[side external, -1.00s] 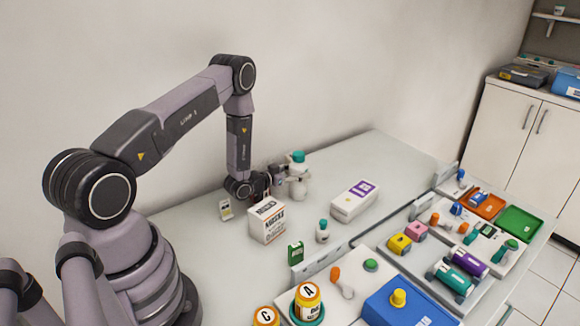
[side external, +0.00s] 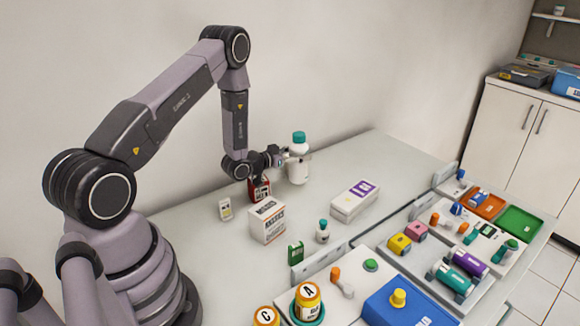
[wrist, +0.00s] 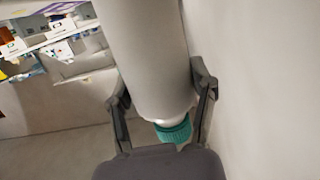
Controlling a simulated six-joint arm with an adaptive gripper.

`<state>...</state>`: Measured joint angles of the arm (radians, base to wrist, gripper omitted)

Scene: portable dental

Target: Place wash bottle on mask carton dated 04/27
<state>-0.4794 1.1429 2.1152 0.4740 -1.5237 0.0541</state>
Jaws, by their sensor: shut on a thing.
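The wash bottle (side external: 298,170) is white with a teal cap. My gripper (side external: 284,157) is shut on it and holds it upright above the back of the table. A white carton with dark and orange print (side external: 267,222) stands nearer the camera, below and left of the bottle. It looks like the mask carton, but its date is too small to read.
A red and black box (side external: 260,188) stands below my gripper. A small pale box (side external: 226,208) is left of it. A long white box with a purple label (side external: 350,204) and a small teal-capped bottle (side external: 322,231) stand to the right. Trays with several items fill the front right.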

